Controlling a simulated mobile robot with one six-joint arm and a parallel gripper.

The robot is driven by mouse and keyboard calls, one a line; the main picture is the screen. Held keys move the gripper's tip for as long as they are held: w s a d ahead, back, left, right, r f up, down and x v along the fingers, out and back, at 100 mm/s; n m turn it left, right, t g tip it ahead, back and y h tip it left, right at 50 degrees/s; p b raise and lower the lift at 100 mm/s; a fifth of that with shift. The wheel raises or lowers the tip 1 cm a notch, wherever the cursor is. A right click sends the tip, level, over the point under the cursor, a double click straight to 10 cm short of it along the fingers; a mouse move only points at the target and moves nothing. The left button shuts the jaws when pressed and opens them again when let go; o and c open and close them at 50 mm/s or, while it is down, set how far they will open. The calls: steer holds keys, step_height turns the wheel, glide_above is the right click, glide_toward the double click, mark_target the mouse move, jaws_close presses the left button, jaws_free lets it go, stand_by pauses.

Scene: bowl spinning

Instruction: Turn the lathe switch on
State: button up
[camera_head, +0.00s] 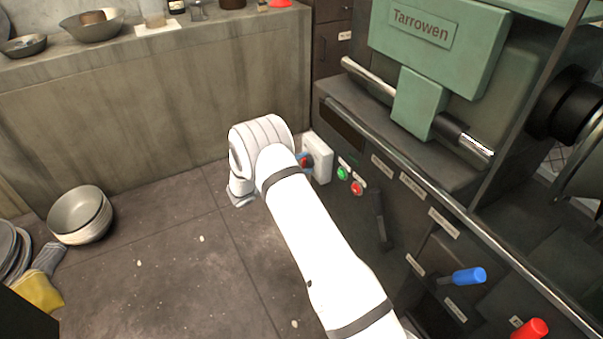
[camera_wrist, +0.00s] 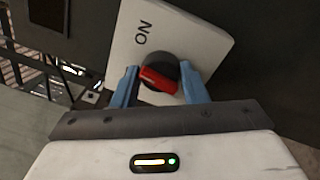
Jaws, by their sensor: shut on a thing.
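The lathe switch is a black round knob with a red handle (camera_wrist: 158,79) on a white square plate (camera_wrist: 190,40) in the wrist view. Letters that read ON when turned over are printed on the plate. The blue fingers of my gripper (camera_wrist: 159,72) are on either side of the knob and shut on it. In the head view the white switch box (camera_head: 320,158) sits on the left end of the lathe (camera_head: 400,190). There my arm hides most of the gripper and knob; only a bit of blue and red shows.
Green (camera_head: 342,173) and red (camera_head: 357,188) buttons sit right of the switch box. A dark lever (camera_head: 380,220), a blue handle (camera_head: 470,276) and a red handle (camera_head: 531,329) stick out of the lathe front. Stacked bowls (camera_head: 80,215) stand on the floor at left.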

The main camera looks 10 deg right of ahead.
steer(key=m+b, duration=0.2)
steer(key=b, duration=0.1)
steer(key=m+b, duration=0.2)
steer(key=m, duration=0.1)
steer(key=m+b, duration=0.3)
steer(key=shift+a+f+g+b, duration=0.1)
steer(key=shift+f+g+b, duration=0.2)
steer(key=shift+f+g, duration=0.1)
steer(key=shift+r, duration=0.15)
steer(key=o, duration=0.9)
steer(key=shift+o, duration=0.2)
steer(key=shift+r, duration=0.1)
steer(key=p+v, duration=0.1)
steer(key=v, duration=0.6)
steer(key=shift+a+f+p, duration=0.25)
steer(key=shift+a+p, duration=0.1)
steer(key=shift+p, duration=0.05)
steer(key=shift+r, duration=0.1)
